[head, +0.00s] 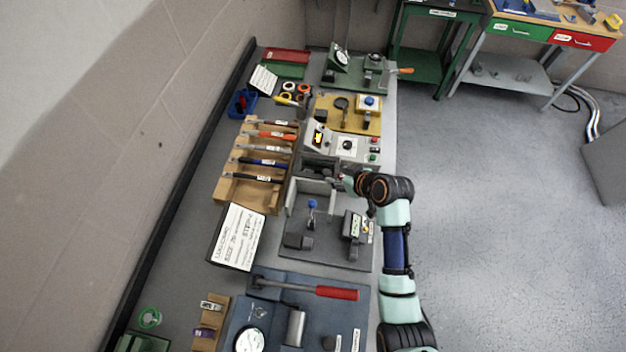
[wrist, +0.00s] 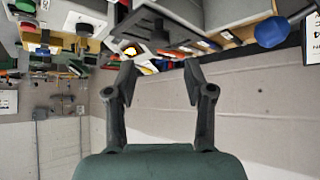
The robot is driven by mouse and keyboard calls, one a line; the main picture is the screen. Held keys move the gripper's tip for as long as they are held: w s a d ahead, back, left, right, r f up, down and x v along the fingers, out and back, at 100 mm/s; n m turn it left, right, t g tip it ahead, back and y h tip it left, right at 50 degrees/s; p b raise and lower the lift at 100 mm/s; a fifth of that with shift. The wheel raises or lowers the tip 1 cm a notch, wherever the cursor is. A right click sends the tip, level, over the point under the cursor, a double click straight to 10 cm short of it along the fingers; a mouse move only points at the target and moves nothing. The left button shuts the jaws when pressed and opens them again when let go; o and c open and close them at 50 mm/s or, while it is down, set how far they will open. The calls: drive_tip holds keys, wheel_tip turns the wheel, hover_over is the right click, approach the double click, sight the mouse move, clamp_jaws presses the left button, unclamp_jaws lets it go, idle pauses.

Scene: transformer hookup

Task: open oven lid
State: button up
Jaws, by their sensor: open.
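The oven looks like the dark grey box (head: 318,168) in the middle of the bench, beside a pale control panel (head: 345,146) with a small lit display. The oven's lid cannot be told apart clearly in the head view. My gripper (head: 337,183) is at the oven's near right edge, its fingers small and partly hidden by my wrist. In the wrist view my gripper (wrist: 160,80) is open with nothing between its fingers. A dark grey block (wrist: 146,24), probably part of the oven, is above the fingertips in the picture, apart from them.
A wooden rack (head: 241,192) of several tools stands left of the oven. A grey fixture with a blue knob (head: 312,204) is in front. A yellow board (head: 346,114) lies behind the panel. A red-handled lever (head: 337,293) lies nearer.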

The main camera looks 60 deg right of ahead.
sight(327, 173)
drive_tip(key=x, duration=0.7)
drive_tip(key=shift+w+d+f+b, duration=0.15)
drive_tip(key=shift+w+b, duration=0.05)
drive_tip(key=shift+b, duration=0.1)
clamp_jaws()
